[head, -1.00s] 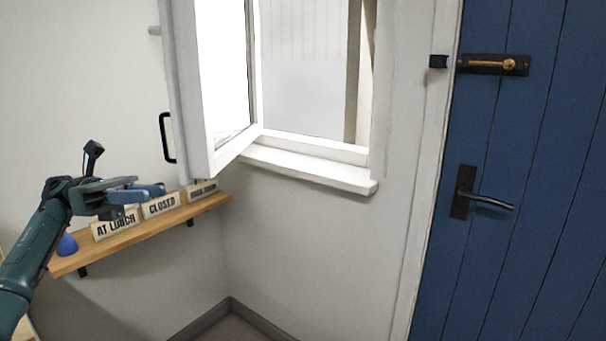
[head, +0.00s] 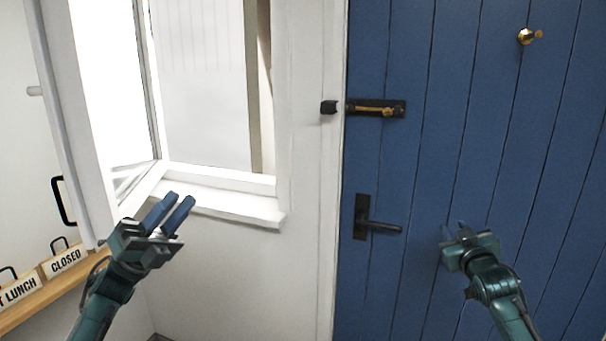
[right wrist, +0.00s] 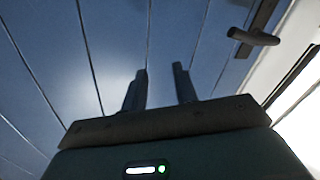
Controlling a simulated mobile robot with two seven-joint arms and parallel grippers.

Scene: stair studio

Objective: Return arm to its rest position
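My left gripper (head: 180,199) is raised in front of the window sill at the left of the head view. Its two blue fingers point up and stand a little apart, with nothing between them. My right gripper (head: 453,227) is in front of the blue door (head: 440,140), to the right of the black door handle (head: 376,227). In the right wrist view its two dark fingers (right wrist: 160,84) stand apart and empty. The door handle (right wrist: 254,37) shows there at the upper right, clear of the fingers.
The window sash (head: 75,120) stands open at the left above the white sill (head: 230,206). A bolt (head: 376,108) and a brass knob (head: 526,37) are on the door.

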